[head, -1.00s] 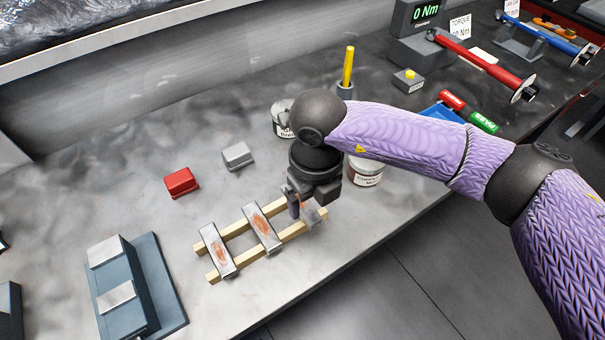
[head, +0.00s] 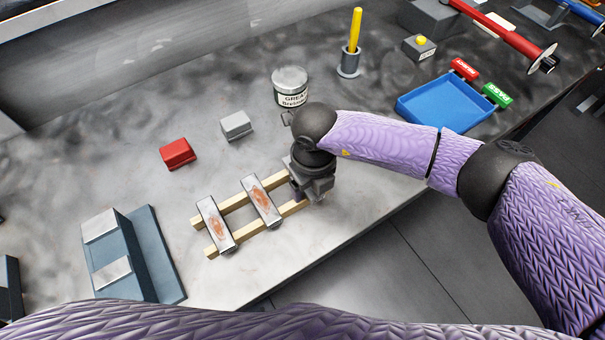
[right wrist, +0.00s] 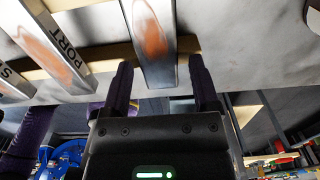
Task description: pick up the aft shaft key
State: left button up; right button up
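A metal key with a rusty orange patch, its label not visible (right wrist: 152,40), lies between the fingers of my right gripper (right wrist: 160,80) in the right wrist view. The gripper is open, with a finger on each side and gaps beside the key. I take it as the aft shaft key, though no label confirms this. In the head view my right gripper (head: 305,192) hides it at the right end of the wooden rails (head: 237,202). Two similar keys lie across the rails: a middle one (head: 262,201) marked PORT (right wrist: 52,45) and a left one (head: 216,224). My left gripper is not in view.
Left of the rails stands a blue-grey fixture (head: 160,255). Behind are a red block (head: 178,153), a grey block (head: 236,125) and a grease tin (head: 290,88). A blue tray (head: 445,105) is at the right. The bench's front edge is close to the rails.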

grip_shut()
dwell(0.3)
